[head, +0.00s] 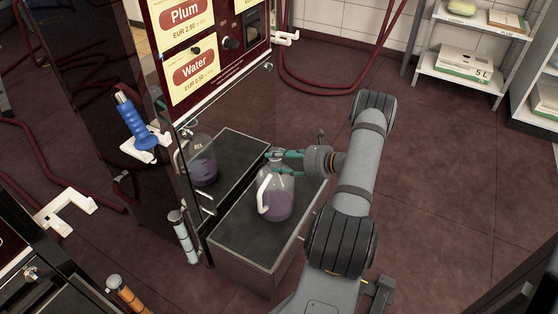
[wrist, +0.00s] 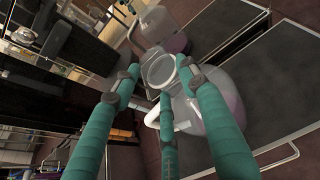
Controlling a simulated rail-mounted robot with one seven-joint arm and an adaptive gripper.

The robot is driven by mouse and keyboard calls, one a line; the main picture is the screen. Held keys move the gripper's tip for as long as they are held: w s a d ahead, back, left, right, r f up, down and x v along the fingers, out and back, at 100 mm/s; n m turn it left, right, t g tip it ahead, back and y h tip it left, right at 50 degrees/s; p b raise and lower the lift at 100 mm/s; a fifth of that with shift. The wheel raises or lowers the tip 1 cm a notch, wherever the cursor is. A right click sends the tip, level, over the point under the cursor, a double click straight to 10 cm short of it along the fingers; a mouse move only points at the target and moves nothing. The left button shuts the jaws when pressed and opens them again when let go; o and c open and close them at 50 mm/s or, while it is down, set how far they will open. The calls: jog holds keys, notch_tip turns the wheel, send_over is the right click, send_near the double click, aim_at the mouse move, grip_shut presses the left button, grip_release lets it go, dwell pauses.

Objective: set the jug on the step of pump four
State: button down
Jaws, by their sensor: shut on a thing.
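The jug (head: 278,203) is clear, with purple liquid low inside and a white handle on its left. It looks upright over the dark top of the grey-sided step (head: 240,238); I cannot tell whether its base touches. My gripper (head: 274,162) has green fingers shut on the jug's neck from the right. In the wrist view, the fingertips (wrist: 160,75) surround the jug's round mouth, with its body (wrist: 222,95) beyond. The step also shows there (wrist: 285,85). The pump (head: 208,45) behind carries Plum and Water labels; I see no pump number.
A matching jug shape (head: 203,168) in the glossy panel looks like a reflection. A blue nozzle (head: 135,122) hangs in a white holder at left. Red hoses (head: 335,92) lie on the floor behind. Shelves (head: 470,65) stand at back right. The floor at right is clear.

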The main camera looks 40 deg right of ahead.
jog(key=c, duration=1.5)
grip_release()
jog(key=shift+f, duration=0.2)
jog(key=o, duration=0.4)
jog(key=shift+o, duration=0.5)
jog(key=shift+r, duration=0.15)
jog(key=shift+s+r, duration=0.1)
jog(key=shift+r, duration=0.05)
jog(key=p+v, duration=0.1)
jog(key=v, duration=1)
jog(key=shift+s, duration=0.4)
jog(key=shift+d+r, duration=0.1)
